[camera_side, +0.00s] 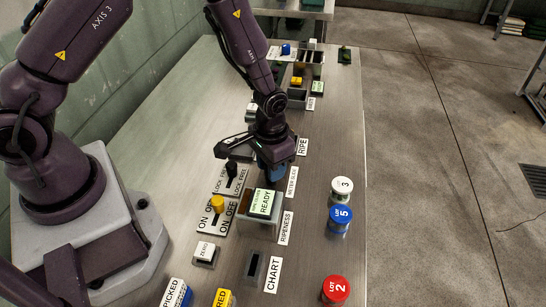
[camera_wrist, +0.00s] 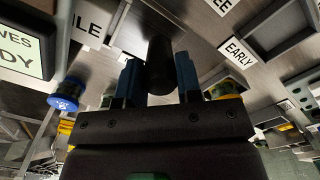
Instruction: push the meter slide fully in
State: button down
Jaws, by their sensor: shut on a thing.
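My gripper (camera_side: 272,172) is low over the bench beside the METER SLIDE label (camera_side: 292,182) in the side view. In the wrist view its two blue fingers (camera_wrist: 158,80) are shut on a black cylindrical knob (camera_wrist: 160,50). The knob stands between the fingers and appears to be the meter slide's handle. In the side view my gripper hides the knob and most of the slide, so I cannot tell how far in the slide is.
A box with a green READY display (camera_side: 262,202) stands just in front of my gripper. A black lock lever (camera_side: 231,169) and a yellow ON/OFF knob (camera_side: 217,203) are to the left. Lot jars 3 (camera_side: 342,190), 5 (camera_side: 340,219) and 2 (camera_side: 336,289) stand right.

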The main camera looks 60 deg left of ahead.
jog(key=c, duration=0.8)
grip_release()
notch_tip(320, 180, up, 13)
